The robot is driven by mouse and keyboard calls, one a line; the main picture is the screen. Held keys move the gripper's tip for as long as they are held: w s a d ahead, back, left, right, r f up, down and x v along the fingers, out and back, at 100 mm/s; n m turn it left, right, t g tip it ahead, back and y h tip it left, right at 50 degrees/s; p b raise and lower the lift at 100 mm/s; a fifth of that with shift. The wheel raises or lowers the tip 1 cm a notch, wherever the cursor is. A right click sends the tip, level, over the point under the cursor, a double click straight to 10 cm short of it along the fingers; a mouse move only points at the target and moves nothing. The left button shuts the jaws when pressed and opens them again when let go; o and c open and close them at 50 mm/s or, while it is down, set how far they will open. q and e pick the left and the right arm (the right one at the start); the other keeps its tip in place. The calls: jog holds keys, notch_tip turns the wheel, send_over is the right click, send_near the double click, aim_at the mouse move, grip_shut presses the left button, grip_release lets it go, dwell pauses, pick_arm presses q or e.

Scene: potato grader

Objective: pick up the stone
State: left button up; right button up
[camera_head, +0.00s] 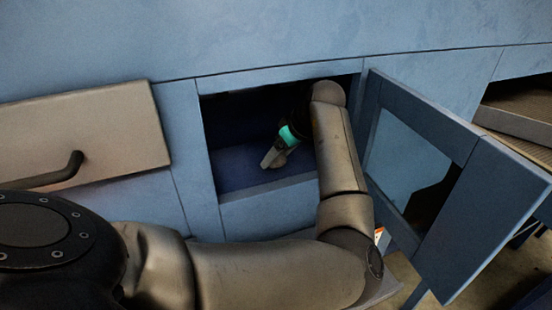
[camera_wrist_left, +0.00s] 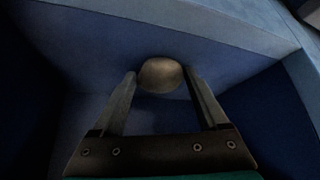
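The stone (camera_wrist_left: 160,75) is a rounded, brownish-grey lump on the blue floor of an open compartment, close to a wall of it. In the left wrist view my left gripper (camera_wrist_left: 160,78) has its two fingers spread, one on each side of the stone near the tips. I cannot tell whether the fingers touch it. In the head view my left gripper (camera_head: 268,162) reaches down inside the compartment, and a small part of the stone (camera_head: 280,160) shows beside the fingers. My right gripper is not in view.
The compartment (camera_head: 228,202) sits in a blue machine panel, and its walls are close around my left gripper. A hinged blue door with a window (camera_head: 478,215) stands open at the right. A beige panel with a dark handle (camera_head: 105,125) is at the left.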

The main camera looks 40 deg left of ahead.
pick_arm(q)
jog(key=c, duration=0.9)
jog(key=shift+c, duration=0.4)
jog(key=shift+r, duration=0.1)
